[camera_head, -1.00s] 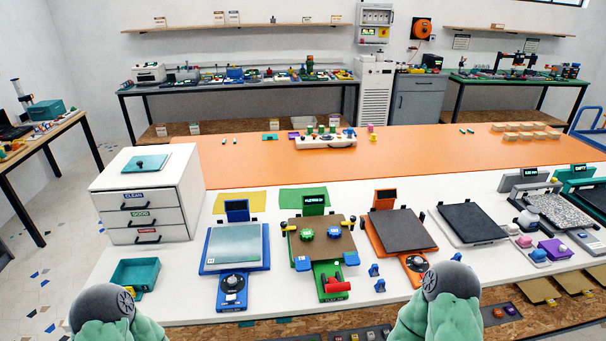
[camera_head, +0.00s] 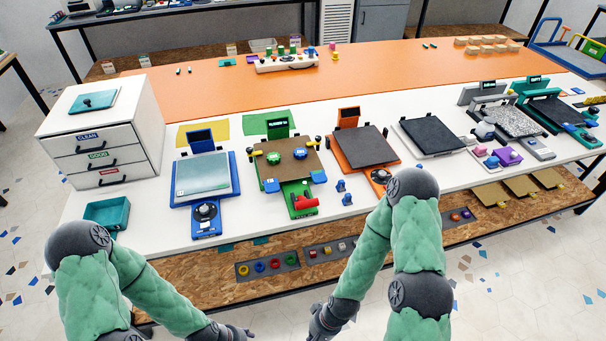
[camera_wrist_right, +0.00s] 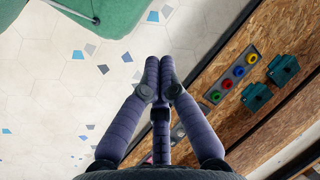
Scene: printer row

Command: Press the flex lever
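No label in view clearly names the flex lever. A green printer (camera_head: 294,213) stands mid-table with a brown bed (camera_head: 270,173) and two round parts on it, one blue and one green. A red lever-like part (camera_head: 305,203) sits at its front, with blue tabs at the bed's front corners. My right gripper (camera_head: 318,336) is low in front of the table, partly cut off by the lower edge; in the right wrist view (camera_wrist_right: 160,60) its fingers are together and empty. My left gripper (camera_head: 243,333) is also low, well apart from the printer; its fingers are too small to judge.
Beside the green printer stand a blue printer (camera_head: 204,221) and an orange one (camera_head: 378,176). A white drawer unit (camera_head: 145,140) and a teal bin (camera_head: 125,212) are at the left. A shelf (camera_head: 200,275) with coloured rings runs below the table front.

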